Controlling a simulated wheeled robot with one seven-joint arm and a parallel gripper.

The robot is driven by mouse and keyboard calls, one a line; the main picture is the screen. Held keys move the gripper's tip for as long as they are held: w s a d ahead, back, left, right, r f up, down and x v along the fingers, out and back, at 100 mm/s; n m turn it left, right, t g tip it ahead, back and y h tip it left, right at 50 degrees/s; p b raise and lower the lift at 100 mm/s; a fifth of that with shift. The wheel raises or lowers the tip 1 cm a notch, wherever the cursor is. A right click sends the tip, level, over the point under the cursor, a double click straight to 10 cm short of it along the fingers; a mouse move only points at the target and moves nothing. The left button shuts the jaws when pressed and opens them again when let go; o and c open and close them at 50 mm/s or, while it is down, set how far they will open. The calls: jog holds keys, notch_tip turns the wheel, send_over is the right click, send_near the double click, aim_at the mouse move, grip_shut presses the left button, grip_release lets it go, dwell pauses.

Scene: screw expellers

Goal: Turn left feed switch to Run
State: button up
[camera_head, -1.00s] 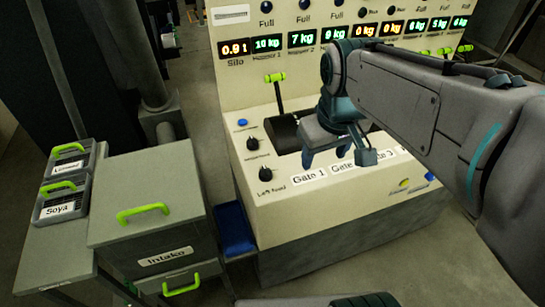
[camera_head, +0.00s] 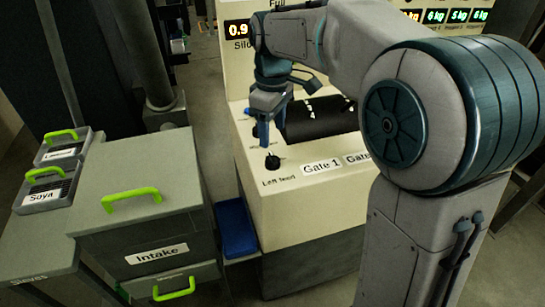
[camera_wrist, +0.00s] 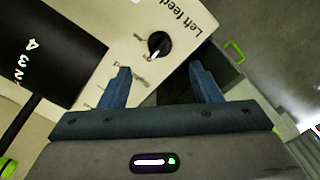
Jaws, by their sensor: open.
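The left feed switch (camera_head: 272,162) is a small black knob on the cream control panel, with the "Left feed" label just below it. It also shows in the wrist view (camera_wrist: 159,45), with a pale pointer mark and small tick labels around it, too small to read. My gripper (camera_head: 262,140) points down just above and behind the knob. In the wrist view my gripper (camera_wrist: 160,78) has its two blue fingers spread apart with nothing between them. The knob lies beyond the fingertips, apart from them. The second knob on the panel is mostly hidden behind my gripper.
A black cylinder (camera_head: 318,118) lies on the panel to the right of my gripper. Gate labels (camera_head: 320,166) run along the panel's front. The Intake cabinet (camera_head: 140,215) and a blue bin (camera_head: 235,228) stand to the left. Crates (camera_head: 48,188) sit farther left.

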aim_at(273, 156)
notch_tip(273, 156, down, 9)
jog(key=shift+r+b, duration=0.2)
jog(key=shift+b, duration=0.25)
jog(key=c, duration=1)
